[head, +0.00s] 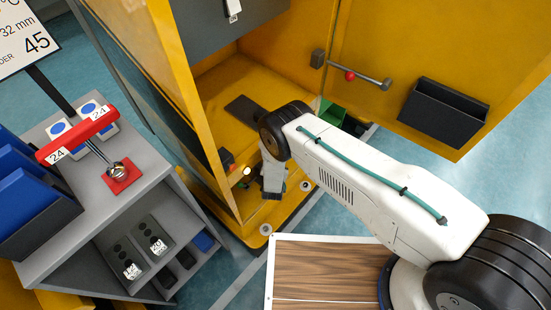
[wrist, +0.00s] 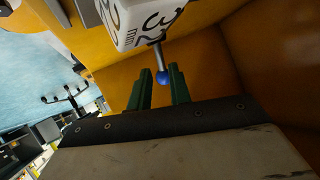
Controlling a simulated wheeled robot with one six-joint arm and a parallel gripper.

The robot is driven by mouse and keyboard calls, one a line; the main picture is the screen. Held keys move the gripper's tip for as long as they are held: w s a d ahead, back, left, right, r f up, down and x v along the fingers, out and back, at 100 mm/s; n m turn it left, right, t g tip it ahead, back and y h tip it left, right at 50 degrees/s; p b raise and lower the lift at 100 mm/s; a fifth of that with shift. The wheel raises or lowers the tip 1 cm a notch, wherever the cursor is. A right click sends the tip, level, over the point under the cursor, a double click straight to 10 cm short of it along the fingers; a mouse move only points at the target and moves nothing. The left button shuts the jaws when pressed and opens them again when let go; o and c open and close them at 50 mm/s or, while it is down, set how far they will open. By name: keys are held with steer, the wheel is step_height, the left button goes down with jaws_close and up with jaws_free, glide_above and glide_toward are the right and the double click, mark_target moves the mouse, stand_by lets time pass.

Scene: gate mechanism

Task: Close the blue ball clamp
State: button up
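The blue ball (wrist: 162,77) sits on the end of a short metal rod in the wrist view. The rod comes out of a white block (wrist: 138,20) with black numbers. My gripper (wrist: 157,78) has two green fingers standing apart, with the ball in line with the gap near their tips. I cannot tell whether either finger touches it. In the head view my arm reaches down to the yellow cabinet (head: 205,130), and the blue ball is not visible there.
The cabinet door (head: 375,50) stands open, with a red-ball rod (head: 350,76) and a dark pocket (head: 443,112) on it. A grey bench (head: 85,190) with a red handle (head: 77,133) stands at left. Orange walls (wrist: 270,50) lie close around my gripper in the wrist view.

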steer(key=v, duration=0.4)
steer(key=shift+s+d, duration=0.1)
stand_by(0.7)
